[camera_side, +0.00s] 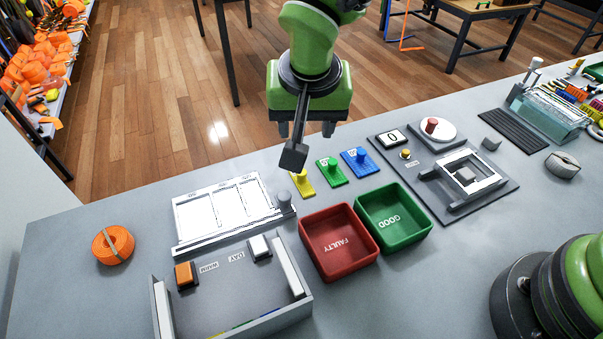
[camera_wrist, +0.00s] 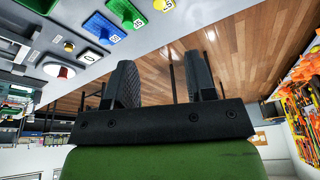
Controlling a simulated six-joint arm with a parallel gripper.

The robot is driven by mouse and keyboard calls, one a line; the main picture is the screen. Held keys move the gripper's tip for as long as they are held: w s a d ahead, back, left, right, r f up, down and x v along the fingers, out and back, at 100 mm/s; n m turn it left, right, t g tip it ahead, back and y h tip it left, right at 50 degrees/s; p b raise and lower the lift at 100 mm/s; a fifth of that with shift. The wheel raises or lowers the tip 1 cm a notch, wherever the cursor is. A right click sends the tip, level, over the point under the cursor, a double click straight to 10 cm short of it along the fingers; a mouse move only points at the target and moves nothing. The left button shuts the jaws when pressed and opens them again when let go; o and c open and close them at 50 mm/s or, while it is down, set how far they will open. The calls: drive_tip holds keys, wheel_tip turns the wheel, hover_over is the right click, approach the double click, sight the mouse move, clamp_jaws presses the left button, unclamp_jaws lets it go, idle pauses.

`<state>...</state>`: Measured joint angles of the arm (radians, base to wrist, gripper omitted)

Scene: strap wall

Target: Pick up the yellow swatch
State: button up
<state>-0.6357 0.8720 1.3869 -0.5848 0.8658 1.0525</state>
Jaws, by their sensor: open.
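The yellow swatch (camera_side: 303,185) is a small flat plate with an upright yellow knob, lying on the grey table at the left end of a row with the green swatch (camera_side: 332,173) and the blue swatch (camera_side: 360,162). In the side view, a dark block on my wrist hangs close to it in the picture. In the wrist view the yellow swatch (camera_wrist: 159,7) is at the top edge, partly cut off. My gripper (camera_side: 306,128) is open and empty, above the far table edge and apart from the swatch. Its two dark fingers (camera_wrist: 163,78) also show in the wrist view.
The red FAULTY bin (camera_side: 339,263) and the green GOOD bin (camera_side: 407,239) stand in front of the swatches. A white-panelled board (camera_side: 230,209) and a grey open box (camera_side: 235,290) are left. A device panel (camera_side: 445,175) with a red-knobbed dial is right.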

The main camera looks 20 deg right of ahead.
hover_over(301, 177)
drive_tip(key=f, duration=0.6)
drive_tip(key=shift+s+a+f, duration=0.15)
drive_tip(key=shift+a+f, duration=0.05)
drive_tip(key=shift+a, duration=0.1)
drive_tip(key=x, duration=0.4)
drive_tip(key=shift+s+d+f, duration=0.25)
drive_tip(key=shift+s+f, duration=0.05)
drive_tip(key=shift+f, duration=0.2)
drive_tip(key=shift+w+f, duration=0.2)
drive_tip(key=shift+f, duration=0.35)
drive_tip(key=c, duration=0.8)
